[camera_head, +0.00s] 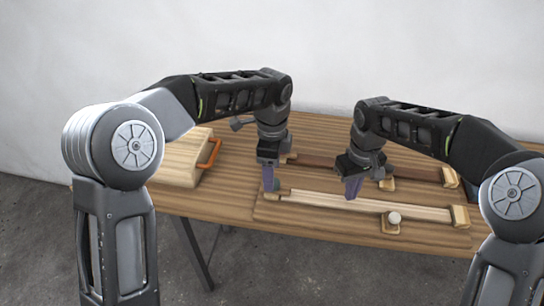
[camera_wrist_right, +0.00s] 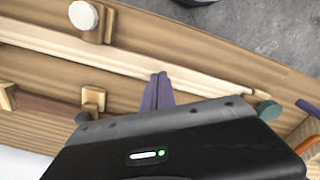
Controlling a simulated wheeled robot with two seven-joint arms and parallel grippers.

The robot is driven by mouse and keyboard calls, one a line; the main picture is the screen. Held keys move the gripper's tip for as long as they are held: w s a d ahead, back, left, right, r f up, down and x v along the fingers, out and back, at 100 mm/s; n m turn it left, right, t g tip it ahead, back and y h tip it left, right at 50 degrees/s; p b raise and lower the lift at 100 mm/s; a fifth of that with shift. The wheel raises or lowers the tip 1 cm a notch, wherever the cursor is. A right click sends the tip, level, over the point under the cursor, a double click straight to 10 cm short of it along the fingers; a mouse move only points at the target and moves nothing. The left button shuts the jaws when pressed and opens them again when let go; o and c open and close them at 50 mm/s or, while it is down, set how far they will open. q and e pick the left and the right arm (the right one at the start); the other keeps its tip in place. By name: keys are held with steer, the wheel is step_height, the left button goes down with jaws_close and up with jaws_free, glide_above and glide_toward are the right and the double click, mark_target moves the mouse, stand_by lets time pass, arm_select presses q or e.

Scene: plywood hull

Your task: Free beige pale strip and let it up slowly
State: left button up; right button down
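The pale beige strip (camera_head: 345,203) lies along the front of the board on the table, and it crosses the right wrist view (camera_wrist_right: 110,58). A white round knob (camera_head: 394,218) on a small wooden block sits at its front edge. A green knob (camera_wrist_right: 268,111) is by its left end in the head view. My right gripper (camera_head: 353,187) has its purple fingers together, tips at the strip's middle; the wrist view shows them over its edge (camera_wrist_right: 160,78). Whether they touch it I cannot tell. My left gripper (camera_head: 268,178) points down beside the green knob; its finger gap is unclear.
A dark brown strip (camera_head: 415,171) lies behind the pale one, with small wooden blocks along it. A wooden block (camera_head: 460,215) stands at the pale strip's right end. A thick wooden board with an orange handle (camera_head: 210,153) lies at the left. The table's front edge is clear.

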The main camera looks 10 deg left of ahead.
mark_target(278, 187)
arm_select(q)
step_height(278, 187, down, 5)
steer(key=shift+r, duration=0.1)
stand_by(0.3)
jaws_close()
stand_by(0.5)
arm_select(e)
steer(key=shift+f, duration=0.2)
steer(key=shift+f, duration=0.55)
